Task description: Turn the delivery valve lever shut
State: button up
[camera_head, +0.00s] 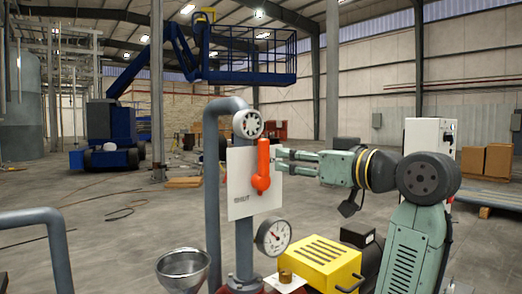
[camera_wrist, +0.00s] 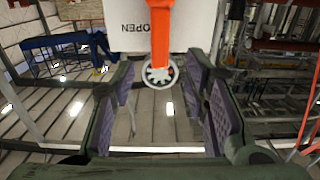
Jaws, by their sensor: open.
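The orange delivery valve lever (camera_head: 263,160) stands upright in front of a white plate (camera_head: 239,205) on the grey pipework. My gripper (camera_head: 278,160) is just right of the lever in the head view, its fingers pointing left toward it. The fingers are open and empty. In the wrist view the picture is upside down, with the word OPEN inverted on the white plate (camera_wrist: 115,28). There the lever (camera_wrist: 162,40) lies between the lines of my two fingers (camera_wrist: 160,82). I cannot tell whether a finger touches it.
A white handwheel (camera_head: 248,124) sits above the plate. A pressure gauge (camera_head: 273,236), a yellow box (camera_head: 316,262) and a metal funnel (camera_head: 183,267) are below. A grey pipe (camera_head: 211,170) rises left of the plate. A blue lift (camera_head: 110,125) stands far behind.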

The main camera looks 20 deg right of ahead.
aim_at(267, 154)
jog(key=p+x, duration=0.3)
jog(key=x, duration=0.7)
jog(key=shift+w+p, duration=0.2)
jog(key=shift+p, duration=0.1)
grip_shut()
dwell(0.4)
